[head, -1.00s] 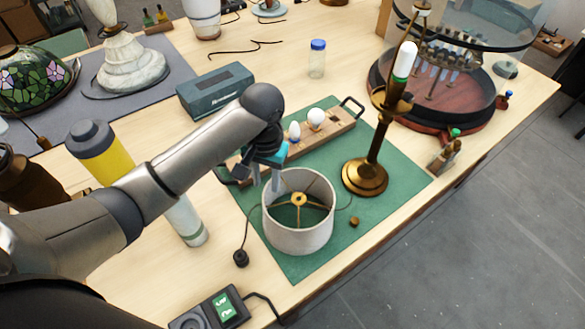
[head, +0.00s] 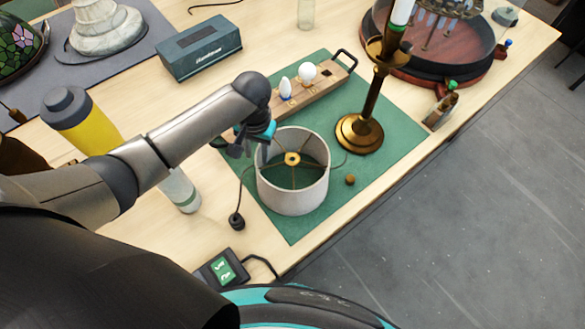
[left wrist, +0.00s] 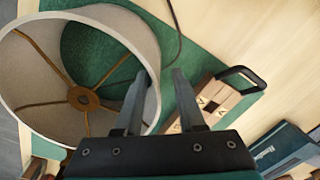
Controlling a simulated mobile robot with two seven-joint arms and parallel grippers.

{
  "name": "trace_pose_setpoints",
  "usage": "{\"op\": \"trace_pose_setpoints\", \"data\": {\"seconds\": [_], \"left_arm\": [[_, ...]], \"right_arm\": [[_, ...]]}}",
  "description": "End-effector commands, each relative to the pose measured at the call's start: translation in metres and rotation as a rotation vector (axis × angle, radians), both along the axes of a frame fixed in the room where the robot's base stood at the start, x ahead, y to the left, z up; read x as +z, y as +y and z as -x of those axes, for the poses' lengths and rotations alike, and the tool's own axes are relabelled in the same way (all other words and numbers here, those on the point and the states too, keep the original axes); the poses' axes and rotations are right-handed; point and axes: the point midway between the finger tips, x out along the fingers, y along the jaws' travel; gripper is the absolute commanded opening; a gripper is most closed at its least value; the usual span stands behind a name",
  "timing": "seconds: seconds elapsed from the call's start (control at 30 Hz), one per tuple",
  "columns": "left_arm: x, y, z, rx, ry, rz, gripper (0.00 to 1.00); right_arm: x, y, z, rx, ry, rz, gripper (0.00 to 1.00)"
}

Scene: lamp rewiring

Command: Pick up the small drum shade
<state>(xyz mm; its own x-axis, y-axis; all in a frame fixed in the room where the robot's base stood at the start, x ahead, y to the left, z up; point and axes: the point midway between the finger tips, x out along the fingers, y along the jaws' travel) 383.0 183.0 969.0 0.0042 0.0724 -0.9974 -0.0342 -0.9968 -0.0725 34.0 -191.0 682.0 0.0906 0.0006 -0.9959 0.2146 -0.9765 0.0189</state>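The small drum shade (head: 292,196), pale grey with a brass spider ring inside, stands upright on the green mat in the head view. It also fills the left of the left wrist view (left wrist: 22,62). My left gripper (head: 262,154) is at its back-left rim. In the left wrist view the gripper (left wrist: 160,76) is open, with one finger over the inside of the shade and the other outside the wall. The rim lies between the fingers; contact cannot be told. My right gripper is not in view.
The brass lamp stand (head: 366,125) stands right of the shade. A wooden bulb holder (head: 318,92) with a black handle lies behind it. A black cord with a plug (head: 237,221) lies to the left. The green mat (head: 395,150) has bare room at right.

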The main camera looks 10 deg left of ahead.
Motion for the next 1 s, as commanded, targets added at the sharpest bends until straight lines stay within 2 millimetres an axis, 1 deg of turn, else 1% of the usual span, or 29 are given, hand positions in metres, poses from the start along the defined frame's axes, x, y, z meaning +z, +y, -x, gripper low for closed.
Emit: {"op": "trace_pose_setpoints", "data": {"seconds": [0.1, 0.2, 0.3, 0.4, 0.6, 0.93, 1.0], "left_arm": [[-0.02, -0.002, 0.006, -0.001, 0.006, -0.001, 0.39], [-0.034, -0.002, 0.006, 0.0, 0.004, -0.002, 0.39], [-0.044, -0.002, 0.006, 0.0, 0.003, -0.002, 0.39], [-0.047, -0.001, 0.006, -0.001, 0.001, -0.001, 0.39], [-0.046, -0.001, 0.006, -0.001, 0.001, -0.001, 0.39], [-0.046, -0.001, 0.006, -0.001, 0.001, -0.001, 0.02], [-0.046, -0.001, 0.006, 0.0, 0.001, -0.001, 0.0]], "right_arm": [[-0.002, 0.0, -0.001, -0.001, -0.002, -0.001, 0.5], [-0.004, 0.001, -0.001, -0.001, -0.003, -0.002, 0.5], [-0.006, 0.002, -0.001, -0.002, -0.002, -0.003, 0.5], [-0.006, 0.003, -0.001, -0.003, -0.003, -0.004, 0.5], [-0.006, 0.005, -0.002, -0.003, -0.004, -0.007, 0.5], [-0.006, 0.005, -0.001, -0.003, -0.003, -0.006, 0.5], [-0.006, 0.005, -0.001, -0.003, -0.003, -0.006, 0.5]]}}
